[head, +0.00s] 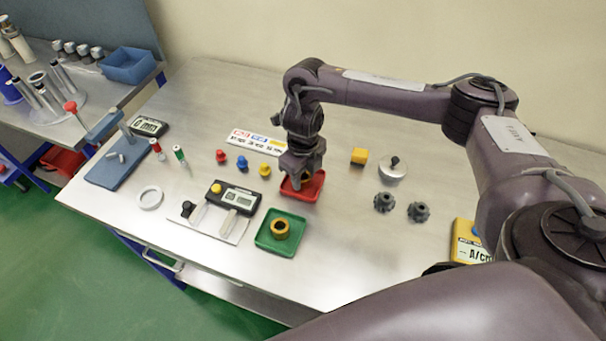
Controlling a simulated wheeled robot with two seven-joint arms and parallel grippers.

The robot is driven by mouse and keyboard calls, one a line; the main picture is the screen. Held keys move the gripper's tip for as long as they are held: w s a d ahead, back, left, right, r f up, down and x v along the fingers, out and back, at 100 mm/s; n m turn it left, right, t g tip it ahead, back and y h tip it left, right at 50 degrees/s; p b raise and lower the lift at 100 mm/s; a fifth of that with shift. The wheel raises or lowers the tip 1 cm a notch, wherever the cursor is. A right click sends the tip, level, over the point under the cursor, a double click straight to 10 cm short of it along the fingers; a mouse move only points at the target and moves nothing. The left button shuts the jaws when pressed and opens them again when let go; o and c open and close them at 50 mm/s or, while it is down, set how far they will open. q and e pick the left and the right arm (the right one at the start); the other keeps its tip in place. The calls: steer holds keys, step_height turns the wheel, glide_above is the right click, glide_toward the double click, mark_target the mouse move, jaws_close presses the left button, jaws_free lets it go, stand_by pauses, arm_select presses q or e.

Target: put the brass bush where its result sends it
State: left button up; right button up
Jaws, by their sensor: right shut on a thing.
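My right gripper (303,172) points down over the small red tray (311,189), low at its back left part. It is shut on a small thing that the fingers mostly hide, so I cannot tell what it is. A brass bush (280,229), a yellow-brown ring with a dark bore, sits upright in the green tray (263,242), apart from my gripper. A gauge with a grey display (238,199) stands on a pale plate just left of the green tray. My left gripper is not in view.
Red, blue and yellow knobbed pieces (242,162) stand by a labelled strip (258,141). A yellow block (359,156), a silver disc (393,170) and dark gears (384,202) lie right of the red tray. A blue stand (118,170) and white ring (150,198) are left. The front middle is clear.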

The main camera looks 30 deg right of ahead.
steer(key=o, duration=1)
steer(key=shift+o, duration=0.2)
steer(key=shift+r+p, duration=0.3)
step_height(320, 180, up, 12)
steer(key=p, duration=0.2)
steer(key=shift+f, duration=0.2)
